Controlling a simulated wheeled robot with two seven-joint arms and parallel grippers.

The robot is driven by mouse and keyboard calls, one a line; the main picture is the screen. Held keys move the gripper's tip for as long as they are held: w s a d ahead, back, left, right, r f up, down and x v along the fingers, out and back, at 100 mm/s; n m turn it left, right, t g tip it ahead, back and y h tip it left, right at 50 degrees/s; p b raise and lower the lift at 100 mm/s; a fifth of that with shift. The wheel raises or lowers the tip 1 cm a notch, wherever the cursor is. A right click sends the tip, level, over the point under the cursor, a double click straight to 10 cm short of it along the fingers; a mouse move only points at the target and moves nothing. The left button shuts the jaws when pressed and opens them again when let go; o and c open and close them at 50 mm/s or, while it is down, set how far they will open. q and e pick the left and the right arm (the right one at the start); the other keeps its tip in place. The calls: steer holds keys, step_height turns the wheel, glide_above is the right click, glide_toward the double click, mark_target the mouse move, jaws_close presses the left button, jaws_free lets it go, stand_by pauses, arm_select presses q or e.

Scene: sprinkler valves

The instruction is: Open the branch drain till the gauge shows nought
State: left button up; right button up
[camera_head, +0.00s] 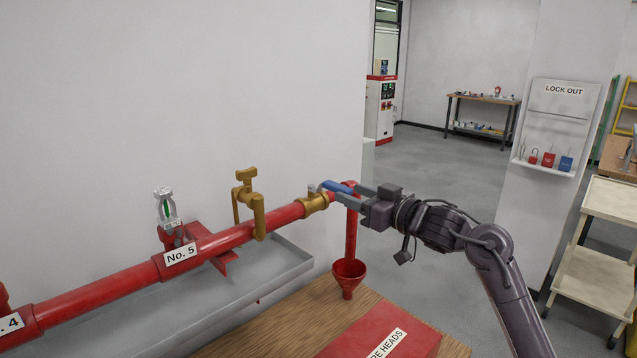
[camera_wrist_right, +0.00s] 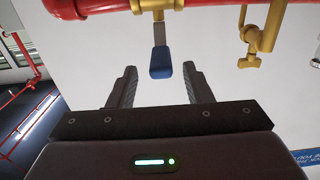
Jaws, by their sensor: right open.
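The branch drain is a brass valve (camera_head: 314,203) near the right end of the red branch pipe (camera_head: 230,238). In the right wrist view the blue grip (camera_wrist_right: 160,63) lies centred just ahead of and between the two spread fingers of my right gripper (camera_wrist_right: 157,82), with a gap on each side. No gauge face can be made out in either view. My left gripper is not in view.
A red funnel (camera_head: 348,272) sits under the pipe's down-turned end. A grey trough (camera_head: 235,290) and a wooden bench (camera_head: 310,308) lie below.

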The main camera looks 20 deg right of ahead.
mark_target(333, 183)
steer(key=w+p, duration=0.1)
steer(key=w+a+r+p, duration=0.1)
steer(key=w, duration=0.1)
steer(key=shift+a+r, duration=0.1)
steer(key=x, duration=0.2)
steer(key=shift+w+p, duration=0.4)
steer(key=shift+w+a+f, duration=0.15)
steer(key=shift+w+f, duration=0.05)
steer(key=shift+f, duration=0.1)
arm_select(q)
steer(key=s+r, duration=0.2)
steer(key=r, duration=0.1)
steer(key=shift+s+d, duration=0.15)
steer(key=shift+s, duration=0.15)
arm_select(e)
jaws_close()
